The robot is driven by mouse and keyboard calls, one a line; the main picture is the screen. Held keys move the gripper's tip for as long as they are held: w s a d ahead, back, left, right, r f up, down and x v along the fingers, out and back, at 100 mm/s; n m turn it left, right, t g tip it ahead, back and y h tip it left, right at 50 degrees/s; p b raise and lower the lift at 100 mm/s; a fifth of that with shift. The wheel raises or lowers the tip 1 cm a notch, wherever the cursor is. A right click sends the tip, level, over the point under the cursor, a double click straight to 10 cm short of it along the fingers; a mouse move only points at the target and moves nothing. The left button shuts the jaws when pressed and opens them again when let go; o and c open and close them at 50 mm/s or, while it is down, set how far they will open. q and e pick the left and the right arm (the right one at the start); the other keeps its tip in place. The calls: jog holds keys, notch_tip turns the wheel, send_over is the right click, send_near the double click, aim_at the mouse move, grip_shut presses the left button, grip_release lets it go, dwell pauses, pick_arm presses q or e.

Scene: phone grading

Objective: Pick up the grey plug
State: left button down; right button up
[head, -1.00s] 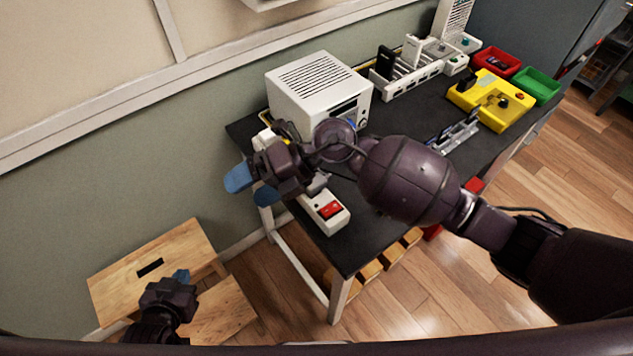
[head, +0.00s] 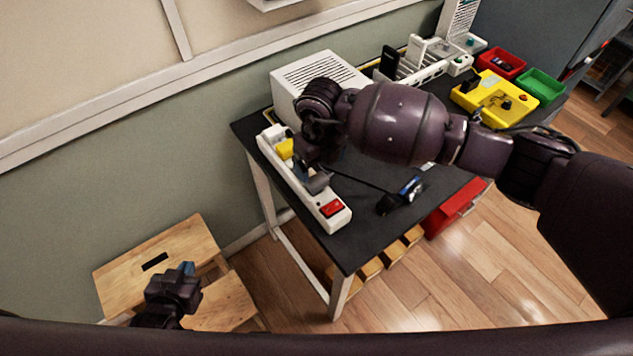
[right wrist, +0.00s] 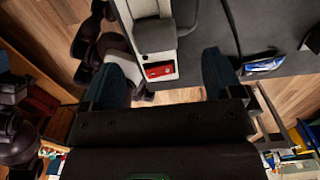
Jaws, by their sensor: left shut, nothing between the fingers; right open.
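The grey plug (head: 318,183) sits on the white power strip (head: 338,218), on the part towards its red switch (head: 332,208). It also shows in the right wrist view (right wrist: 155,36), beyond and between the fingertips, with no visible contact. My right gripper (right wrist: 165,68) is open and empty, its blue fingers spread; in the head view its dark body hangs over the strip and partly hides it. My left gripper (head: 186,270) is shut and empty, low at the left in front of the wooden stool.
A yellow plug (head: 285,149) sits farther back on the strip. A white box-shaped machine (head: 312,78) stands behind. A dark item with a blue part (head: 402,195) lies right of the strip. A wooden stool (head: 155,262) stands at the left. Red (head: 501,63) and green (head: 540,87) bins are far right.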

aim_at(317, 179)
jog(key=shift+s+a+f, duration=0.1)
jog(key=shift+a+f, duration=0.05)
jog(key=shift+f, duration=1.45)
jog(key=shift+a+f, duration=0.1)
jog(key=shift+f, duration=1.45)
jog(key=c, duration=1.1)
jog(key=shift+c, duration=0.2)
jog(key=shift+r, duration=0.1)
notch_tip(317, 179, up, 20)
